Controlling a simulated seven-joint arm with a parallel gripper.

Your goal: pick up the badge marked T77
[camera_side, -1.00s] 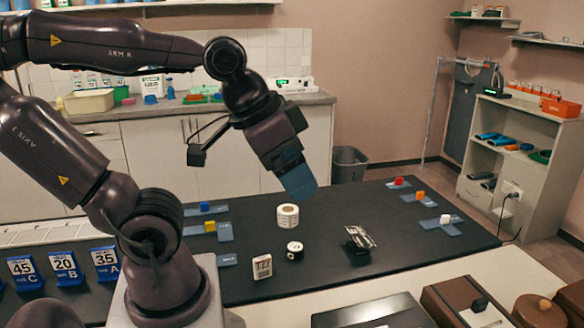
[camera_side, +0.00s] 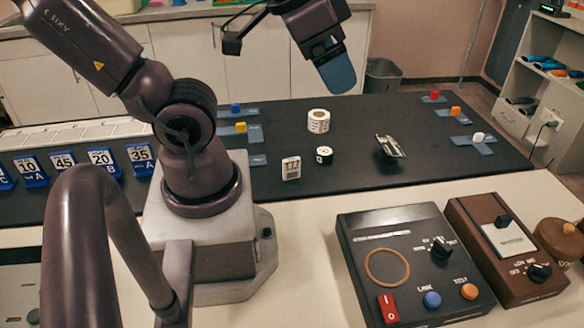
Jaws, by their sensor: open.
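The badge marked T77 (camera_side: 291,168) is a small white upright block with dark lettering. It stands on the black work table (camera_side: 230,182), left of a small black-and-white roll (camera_side: 324,155). The lettering is small, but T77 seems readable. My gripper (camera_side: 338,76), with blue fingers, hangs above the far side of the table, up and to the right of the badge. It is open, and nothing shows in it. The gap between its fingers is not clear from this side. It is apart from the badge.
A larger white roll (camera_side: 318,121) stands behind the badge. A dark, shiny clip-like object (camera_side: 388,147) lies to the right. Coloured cubes sit on blue mats at both sides. Blue numbered cards (camera_side: 101,160) stand at left. Control boxes (camera_side: 415,262) fill the front right.

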